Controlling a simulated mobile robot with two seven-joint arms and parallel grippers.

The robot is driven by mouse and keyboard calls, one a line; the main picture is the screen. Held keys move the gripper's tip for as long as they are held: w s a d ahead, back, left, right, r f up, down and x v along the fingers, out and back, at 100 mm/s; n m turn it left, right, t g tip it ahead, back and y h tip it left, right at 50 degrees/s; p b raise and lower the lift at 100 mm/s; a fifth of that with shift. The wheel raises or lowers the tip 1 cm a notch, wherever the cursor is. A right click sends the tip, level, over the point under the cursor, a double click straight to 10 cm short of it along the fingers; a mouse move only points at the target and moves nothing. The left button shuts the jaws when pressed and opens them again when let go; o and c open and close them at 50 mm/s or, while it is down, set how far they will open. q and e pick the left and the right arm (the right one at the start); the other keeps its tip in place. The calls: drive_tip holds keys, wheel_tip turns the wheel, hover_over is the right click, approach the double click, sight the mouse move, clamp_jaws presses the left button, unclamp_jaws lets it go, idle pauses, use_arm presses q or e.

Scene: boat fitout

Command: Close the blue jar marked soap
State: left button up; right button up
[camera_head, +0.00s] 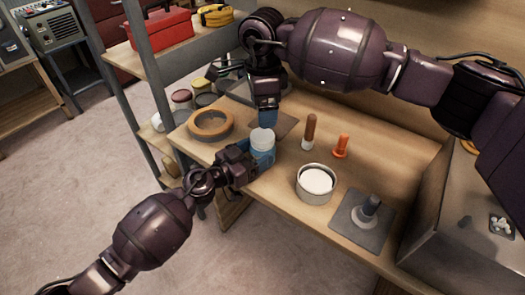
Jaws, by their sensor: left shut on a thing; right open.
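The blue jar (262,155) stands on the wooden workbench near its front left edge. Its top is round and white (262,137); I cannot tell how tightly that top sits, and no marking is readable. My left gripper (254,163) comes in from the left and is shut on the side of the jar. My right gripper (267,120) points down just behind and above the jar's top. It is open, though its fingers overlap in this view, and no thing shows in it.
A tan ring (210,124) lies left of the jar. A brown-handled tool (310,131), an orange object (341,146), a white-filled round tin (316,184) and a grey pad with a post (364,215) stand to the right. A grey metal box (470,225) bounds the right end.

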sight(263, 135)
drive_tip(key=n, duration=0.5)
drive_tip(key=shift+n, duration=0.4)
drive_tip(key=n, duration=0.5)
drive_tip(key=shift+n, duration=0.3)
drive_tip(key=n, duration=0.5)
drive_tip(key=shift+f+n, duration=0.1)
drive_tip(key=shift+n, duration=0.2)
drive_tip(key=n, duration=0.5)
drive_tip(key=shift+f, duration=4)
